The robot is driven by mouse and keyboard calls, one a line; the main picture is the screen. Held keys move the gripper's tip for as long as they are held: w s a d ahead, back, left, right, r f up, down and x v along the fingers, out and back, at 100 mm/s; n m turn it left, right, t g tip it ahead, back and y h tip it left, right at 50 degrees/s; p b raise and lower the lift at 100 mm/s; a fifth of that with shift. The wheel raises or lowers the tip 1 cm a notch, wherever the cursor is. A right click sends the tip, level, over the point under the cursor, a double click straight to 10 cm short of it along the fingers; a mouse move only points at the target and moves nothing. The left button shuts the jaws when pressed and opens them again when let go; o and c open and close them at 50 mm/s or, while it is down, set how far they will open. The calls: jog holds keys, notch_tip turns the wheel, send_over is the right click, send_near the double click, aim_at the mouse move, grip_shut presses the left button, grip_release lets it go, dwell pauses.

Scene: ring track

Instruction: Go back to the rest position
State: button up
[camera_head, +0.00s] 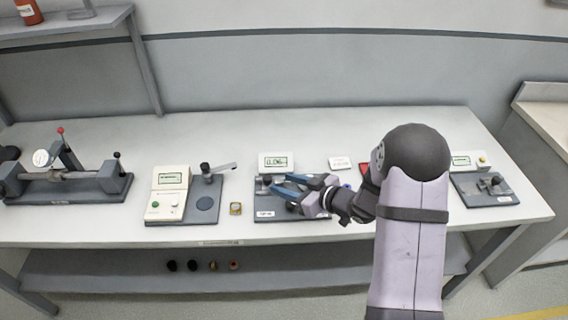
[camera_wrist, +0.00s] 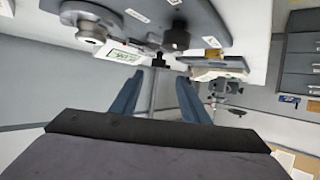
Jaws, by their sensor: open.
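My gripper (camera_head: 283,188) is in the middle of the bench, with its two blue fingers apart and nothing seen between them. In the wrist view the fingers (camera_wrist: 156,98) are spread apart and empty. That view is turned over, with the station's display (camera_wrist: 122,56) and round metal parts at the top. My forearm hides part of the bench right of the gripper.
A beige meter (camera_head: 167,205) and a small brass ring (camera_head: 236,208) stand left of the gripper. A shaft fixture (camera_head: 70,188) is at far left. Another station (camera_head: 485,190) is right of my arm. Several rings lie on the lower shelf (camera_head: 120,272). The bench's back strip is clear.

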jog(key=d+h, duration=0.1)
jog(key=d, duration=0.1)
jog(key=d+m+h, duration=0.1)
jog(key=d+h, duration=0.1)
jog(key=d+r+m+h, duration=0.1)
jog(key=d+h, duration=0.1)
jog(key=shift+w+d+p, duration=0.15)
jog(key=shift+d+p, duration=0.05)
jog(key=shift+p, duration=0.2)
jog(key=s+d+m+h, duration=0.1)
jog(key=s+d, duration=0.1)
jog(key=s+d+m+g+h, duration=0.1)
jog(key=s+d+h, duration=0.1)
jog(key=s+d+r+m+g+h, duration=0.1)
jog(key=s+d, duration=0.1)
jog(key=shift+s+d+p, duration=0.1)
jog(key=shift+s+p, duration=0.2)
jog(key=shift+p, duration=0.1)
jog(key=s+a+r+m+g+p, duration=0.1)
jog(key=s+m+g, duration=0.3)
jog(key=s, duration=1.8)
jog(key=a+r+g, duration=0.1)
jog(key=g, duration=0.2)
jog(key=shift+g+h, duration=0.3)
